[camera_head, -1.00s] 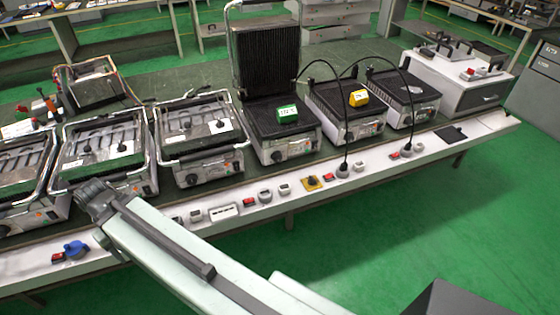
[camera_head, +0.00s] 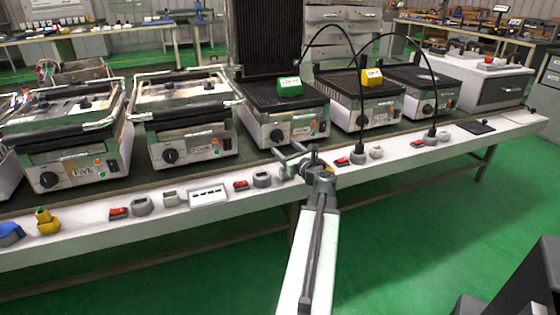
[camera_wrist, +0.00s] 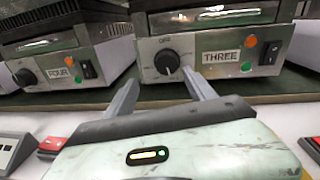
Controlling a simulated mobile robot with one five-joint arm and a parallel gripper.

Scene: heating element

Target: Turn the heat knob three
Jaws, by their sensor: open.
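The heat knob three (camera_wrist: 167,62) is a round black dial on the metal front panel of the heater, left of the label THREE (camera_wrist: 222,57). In the head view this knob (camera_head: 277,135) sits low on the panel of the heater with the raised black ribbed lid (camera_head: 268,38). My gripper (camera_wrist: 160,80) is open and empty, its two grey fingers pointing at the panel. The fingertips lie below the knob in the wrist view, one to either side. They look short of it, with no contact visible. In the head view my gripper (camera_head: 287,150) is just in front of the knob.
Knob four (camera_wrist: 26,76) is on the heater to the left, beside the label FOUR. A green block (camera_head: 289,87) sits on heater three. The white bench edge (camera_head: 390,153) carries red switches (camera_head: 241,185) and sockets under my gripper.

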